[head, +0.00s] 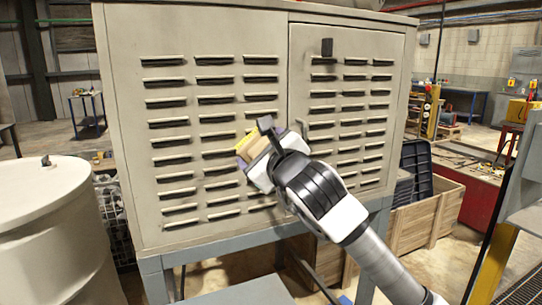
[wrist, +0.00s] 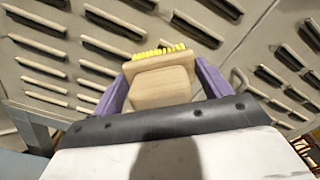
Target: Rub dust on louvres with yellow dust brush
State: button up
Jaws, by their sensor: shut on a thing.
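The grey metal cabinet (head: 270,15) fills the middle of the head view, with columns of louvres (head: 216,101) on its front panel and door. Louvres (wrist: 118,23) also show in the wrist view. My gripper (head: 250,150) is in front of the panel, near the door's left edge. Its purple fingers are shut on the wooden block of the brush (wrist: 162,82). The brush's yellow bristles (wrist: 160,52) point at the louvred panel. In the head view the yellow brush (head: 247,141) is partly hidden by my gripper. I cannot tell whether the bristles touch the louvres or see any dust clearly.
A pale drum (head: 50,230) stands at the left, close to the cabinet. A wooden crate (head: 420,222) and a black bin (head: 417,170) are at the right. The cabinet stands on a blue-grey frame (head: 225,243). A red bench (head: 460,175) is farther right.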

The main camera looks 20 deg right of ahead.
jog(key=shift+w+a+f, duration=0.1)
jog(key=shift+w+a, duration=0.05)
jog(key=shift+a, duration=0.25)
jog(key=shift+s+f+b, duration=0.25)
jog(key=shift+s+b, duration=0.5)
jog(key=shift+s+d+r+b, duration=0.15)
jog(key=shift+s+b, duration=0.4)
jog(key=shift+s, duration=0.6)
jog(key=shift+s+d+r+b, duration=0.1)
jog(key=shift+s+b, duration=0.4)
jog(key=shift+s, duration=0.6)
jog(key=s+b, duration=0.2)
jog(key=s, duration=0.1)
